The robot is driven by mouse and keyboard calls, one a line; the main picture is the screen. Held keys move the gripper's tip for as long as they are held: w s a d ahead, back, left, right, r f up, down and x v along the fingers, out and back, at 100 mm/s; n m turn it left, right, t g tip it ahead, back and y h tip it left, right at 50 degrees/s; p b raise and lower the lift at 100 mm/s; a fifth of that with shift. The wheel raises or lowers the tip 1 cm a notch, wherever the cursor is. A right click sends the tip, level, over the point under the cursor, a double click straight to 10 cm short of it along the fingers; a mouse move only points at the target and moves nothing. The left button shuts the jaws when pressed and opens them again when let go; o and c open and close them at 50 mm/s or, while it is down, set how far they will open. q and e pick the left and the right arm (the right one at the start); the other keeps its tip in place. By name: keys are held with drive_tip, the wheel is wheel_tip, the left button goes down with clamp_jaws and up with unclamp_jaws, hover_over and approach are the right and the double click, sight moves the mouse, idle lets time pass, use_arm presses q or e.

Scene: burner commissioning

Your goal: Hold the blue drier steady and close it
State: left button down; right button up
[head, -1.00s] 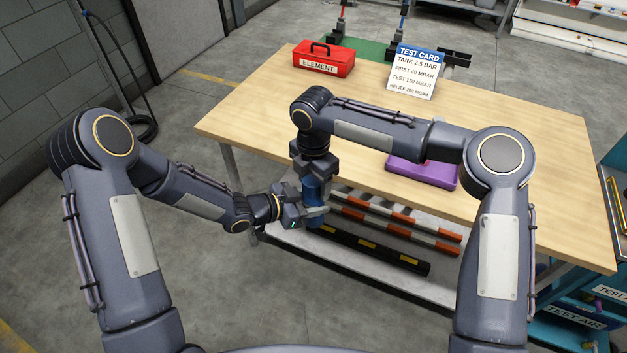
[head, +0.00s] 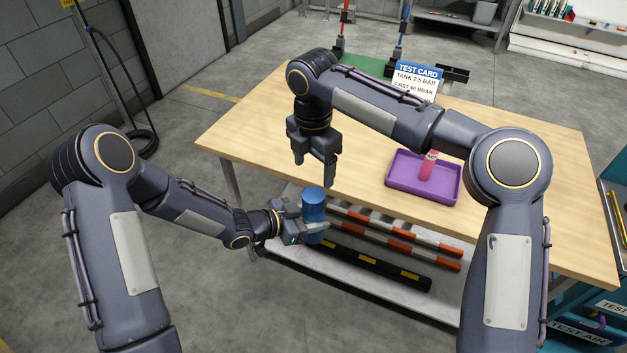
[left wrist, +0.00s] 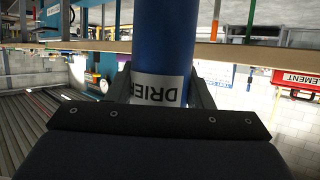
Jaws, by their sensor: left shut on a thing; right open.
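The blue drier (head: 314,205) is a blue cylinder held upright in front of the table's near edge. My left gripper (head: 312,231) is shut on its lower part. In the left wrist view the drier (left wrist: 163,40) stands between the fingers, with a white label reading "DRIE" showing in part. My right gripper (head: 315,172) is open and empty, pointing down above the drier and apart from it. The top of the drier looks blue and capped in the head view; whether it is fully closed I cannot tell.
The wooden table (head: 250,125) carries a purple tray (head: 400,190) with a pink cylinder (head: 428,166) and a test card (head: 417,80). Red-and-white bars (head: 390,232) lie on the shelf below. The red element box (left wrist: 296,84) shows in the left wrist view.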

drive_tip(key=shift+r, duration=0.8)
